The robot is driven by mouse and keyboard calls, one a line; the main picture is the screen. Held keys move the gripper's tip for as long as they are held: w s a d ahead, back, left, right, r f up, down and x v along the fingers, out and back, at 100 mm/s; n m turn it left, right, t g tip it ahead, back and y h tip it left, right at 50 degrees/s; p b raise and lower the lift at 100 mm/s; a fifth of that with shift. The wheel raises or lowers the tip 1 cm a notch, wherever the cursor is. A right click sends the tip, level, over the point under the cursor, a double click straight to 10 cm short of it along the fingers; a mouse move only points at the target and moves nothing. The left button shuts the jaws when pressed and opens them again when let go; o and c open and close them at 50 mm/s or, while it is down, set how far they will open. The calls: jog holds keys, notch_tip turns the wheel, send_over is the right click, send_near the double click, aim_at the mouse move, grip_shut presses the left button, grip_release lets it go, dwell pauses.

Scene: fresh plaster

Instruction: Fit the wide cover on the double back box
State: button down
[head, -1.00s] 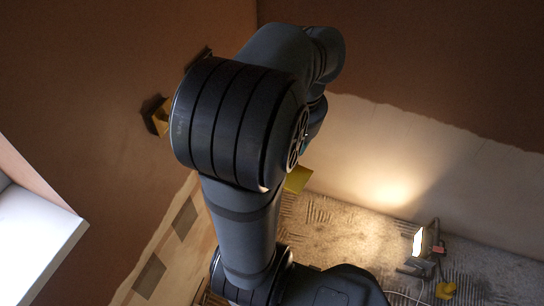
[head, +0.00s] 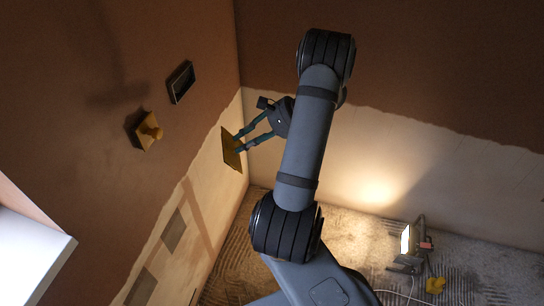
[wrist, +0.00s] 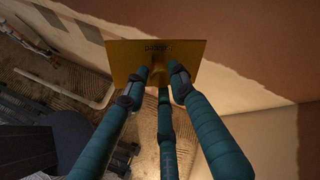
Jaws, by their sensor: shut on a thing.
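The wide cover (head: 232,150) is a flat yellow plate with a knob; in the wrist view the plate (wrist: 122,62) carries dark lettering too blurred to read surely. My gripper (head: 240,144) has its teal fingers shut on the knob; the fingertips (wrist: 158,78) also show in the wrist view. The double back box (head: 181,82) is a dark, wide rectangular opening in the left brown wall, uncovered. The held cover is apart from it, lower and to the right, near the room corner. Whether the cover touches the wall I cannot tell.
A smaller yellow cover with a knob (head: 149,131) sits on the left wall, below left of the box. A lit work lamp (head: 408,246) and a yellow object (head: 435,285) are on the floor at right. A white sill (head: 30,255) juts in at left.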

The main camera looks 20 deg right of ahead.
jog(key=w+d+r+m+t, duration=0.3)
jog(key=w+r+m+t, duration=0.3)
jog(key=w+r+t, duration=0.2)
jog(key=w+r, duration=0.1)
jog(key=w, duration=0.1)
jog(key=shift+w+d+m+y, duration=0.3)
jog(key=shift+d+m, duration=0.05)
jog(key=shift+m, duration=0.05)
jog(key=w+a+p, duration=0.2)
jog(key=w+a, duration=0.6)
jog(key=a, duration=0.1)
jog(key=shift+w+a, duration=0.3)
jog(key=shift+a, duration=0.1)
jog(key=shift+r, duration=0.1)
dwell(0.4)
jog(key=shift+r, duration=0.1)
dwell(0.7)
jog(key=shift+w+a+b, duration=0.15)
jog(key=shift+a+b, duration=0.05)
jog(key=shift+b, duration=0.1)
